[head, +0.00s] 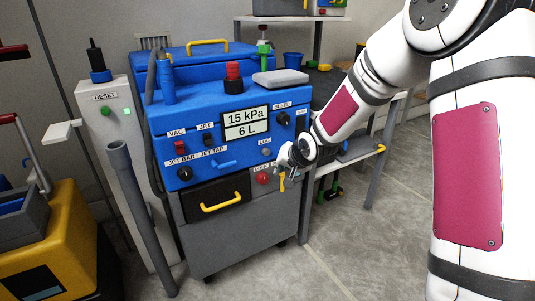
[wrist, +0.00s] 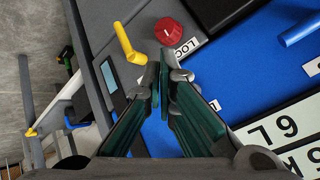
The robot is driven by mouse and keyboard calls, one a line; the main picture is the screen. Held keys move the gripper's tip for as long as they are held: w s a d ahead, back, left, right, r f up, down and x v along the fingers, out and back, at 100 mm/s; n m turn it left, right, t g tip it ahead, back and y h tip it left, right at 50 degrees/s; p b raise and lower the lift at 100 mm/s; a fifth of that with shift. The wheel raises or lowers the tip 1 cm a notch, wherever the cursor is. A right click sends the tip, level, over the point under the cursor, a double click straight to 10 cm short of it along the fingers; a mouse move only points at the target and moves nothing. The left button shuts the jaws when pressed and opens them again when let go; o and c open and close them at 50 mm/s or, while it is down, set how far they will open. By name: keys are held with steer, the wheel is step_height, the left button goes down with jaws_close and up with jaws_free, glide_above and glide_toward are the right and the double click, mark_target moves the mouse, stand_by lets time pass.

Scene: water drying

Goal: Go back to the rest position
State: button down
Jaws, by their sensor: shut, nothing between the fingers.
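My gripper (head: 281,172) is at the front of the blue and grey machine (head: 200,110), near the right end of its panel. In the wrist view its dark green fingers (wrist: 164,75) are together at the tips, with nothing between them. A red knob (wrist: 168,31) with a partly hidden LOCK label is just beyond the fingertips; it also shows in the head view (head: 262,179). A yellow lever (wrist: 128,42) is beside the knob. I cannot tell whether the fingers touch the panel. The display (head: 246,122) reads 15 kPa and 6 L.
A drawer with a yellow handle (head: 220,202) is below the panel. A grey pipe (head: 140,215) and a RESET post (head: 110,120) stand at the left, by a yellow cart (head: 50,240). A bench with a blue bucket (head: 293,60) is behind. Floor (head: 375,245) is clear at front right.

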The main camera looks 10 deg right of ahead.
steer(key=s+d+r+n+g+h, duration=0.1)
steer(key=s+r+g+h, duration=0.15)
steer(key=s+r, duration=0.95)
steer(key=s+d+r+n+g+h, duration=0.1)
steer(key=s+r+n+g, duration=0.15)
steer(key=s, duration=1.85)
steer(key=s+a+g+y, duration=0.2)
steer(key=s+g, duration=0.1)
steer(key=s, duration=1.5)
step_height(320, 180, up, 34)
steer(key=n+t+p, duration=0.1)
steer(key=t+p, duration=0.2)
steer(key=p, duration=2.9)
steer(key=shift+w+d+t, duration=0.2)
steer(key=shift+w+t, duration=0.05)
steer(key=shift+t, duration=0.05)
steer(key=shift+n, duration=0.25)
